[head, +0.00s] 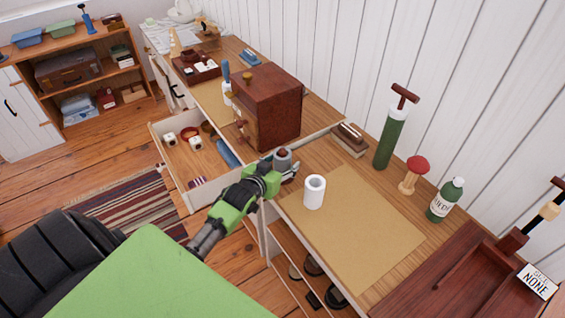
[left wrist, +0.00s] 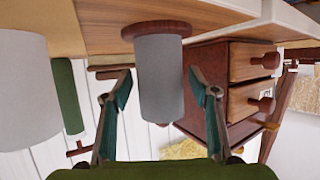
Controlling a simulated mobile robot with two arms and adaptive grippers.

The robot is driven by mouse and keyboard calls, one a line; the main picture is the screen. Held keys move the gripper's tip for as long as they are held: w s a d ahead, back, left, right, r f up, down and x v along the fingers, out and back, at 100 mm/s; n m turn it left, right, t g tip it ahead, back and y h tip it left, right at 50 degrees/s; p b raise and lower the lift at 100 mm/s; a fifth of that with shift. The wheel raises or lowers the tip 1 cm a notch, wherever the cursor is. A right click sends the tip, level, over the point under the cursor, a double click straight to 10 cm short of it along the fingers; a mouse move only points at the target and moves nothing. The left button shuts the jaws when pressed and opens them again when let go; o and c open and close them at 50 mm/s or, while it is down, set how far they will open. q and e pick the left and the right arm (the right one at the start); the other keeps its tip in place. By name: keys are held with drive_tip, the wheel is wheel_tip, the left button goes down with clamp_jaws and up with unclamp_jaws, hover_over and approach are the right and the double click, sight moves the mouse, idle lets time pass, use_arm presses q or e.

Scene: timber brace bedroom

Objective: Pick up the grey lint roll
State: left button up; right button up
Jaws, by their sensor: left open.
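The grey lint roll (left wrist: 160,85) is a plain grey cylinder on a round red-brown base. It stands upright on the wooden desk top, and the left wrist view shows it upside down. My left gripper (left wrist: 160,98) is open, with one finger on each side of the roll and a visible gap on both sides. In the head view, the roll (head: 283,155) shows at the tip of my left gripper (head: 281,168), partly hidden by it. My right gripper is not in view.
A white paper roll (head: 314,193) stands close by on a tan mat (head: 370,235). A red-brown drawer box (head: 267,105) is just behind the gripper. An open drawer (head: 180,190) juts out left. A green pump (head: 390,135) and a bottle (head: 445,200) stand to the right.

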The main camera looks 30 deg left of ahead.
use_arm(q)
drive_tip(key=shift+w, duration=0.15)
drive_tip(key=c, duration=1.2)
